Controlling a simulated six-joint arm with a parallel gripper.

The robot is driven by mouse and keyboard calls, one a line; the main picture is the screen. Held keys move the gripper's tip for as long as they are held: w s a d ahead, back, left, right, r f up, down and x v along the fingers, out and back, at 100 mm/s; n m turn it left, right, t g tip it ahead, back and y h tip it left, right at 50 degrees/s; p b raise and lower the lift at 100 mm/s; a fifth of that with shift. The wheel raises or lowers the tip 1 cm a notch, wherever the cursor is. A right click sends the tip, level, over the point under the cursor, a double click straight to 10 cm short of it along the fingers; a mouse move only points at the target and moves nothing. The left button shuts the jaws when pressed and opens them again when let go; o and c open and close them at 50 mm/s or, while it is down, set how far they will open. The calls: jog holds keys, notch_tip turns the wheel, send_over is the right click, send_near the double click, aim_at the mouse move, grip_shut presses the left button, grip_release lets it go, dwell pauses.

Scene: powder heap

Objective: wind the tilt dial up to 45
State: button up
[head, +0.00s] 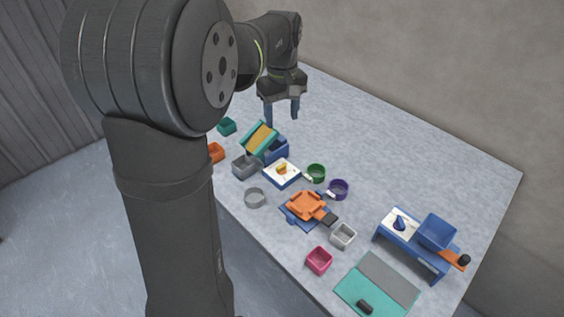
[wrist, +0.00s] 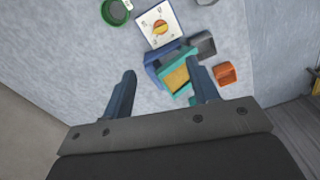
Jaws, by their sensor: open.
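The wrist view shows this dial plate (wrist: 151,35) beyond the fingertips, with small marks around the knob that I cannot read. The teal tray (wrist: 180,77) shows between my fingers there. A second white plate with a blue pointed knob (head: 399,222) sits on a blue unit at the right. My gripper (head: 282,110) is open and empty, pointing down above the table behind the tray.
Green (head: 316,173) and purple (head: 338,188) round cups stand right of the dial. Grey (head: 245,166) and orange (head: 216,153) boxes stand left of it. The table's back right is clear.

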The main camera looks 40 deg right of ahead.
jog(key=n, duration=0.2)
send_near(282, 166)
notch_tip(282, 166, down, 8)
jog(key=shift+f, duration=0.15)
dwell(0.4)
jog(key=c, duration=1)
